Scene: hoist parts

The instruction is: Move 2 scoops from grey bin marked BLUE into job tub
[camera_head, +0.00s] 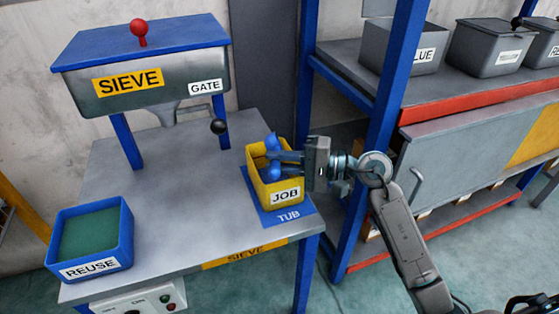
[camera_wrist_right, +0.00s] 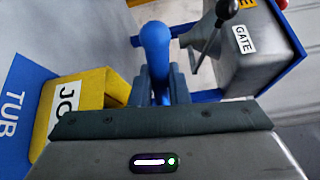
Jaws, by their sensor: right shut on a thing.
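The yellow job tub (camera_head: 286,196) stands on a blue TUB mat (camera_head: 300,217) at the table's right side. It also shows at the left in the right wrist view (camera_wrist_right: 85,88). My right gripper (camera_head: 285,156) reaches over the tub from the right, shut on a blue scoop (camera_head: 271,141). The scoop's rounded end rises between the fingers in the right wrist view (camera_wrist_right: 156,45). What lies inside the tub is mostly hidden. The grey bin marked BLUE (camera_head: 376,47) sits on the shelf, its label partly covered by a blue post. My left gripper is out of view.
The sieve (camera_head: 190,85) with its gate knob (camera_head: 218,127) stands at the table's back. A blue REUSE tray (camera_head: 91,268) is at front left. More grey bins (camera_head: 490,57) line the shelf. The blue post (camera_head: 395,90) stands between table and bins. The table middle is clear.

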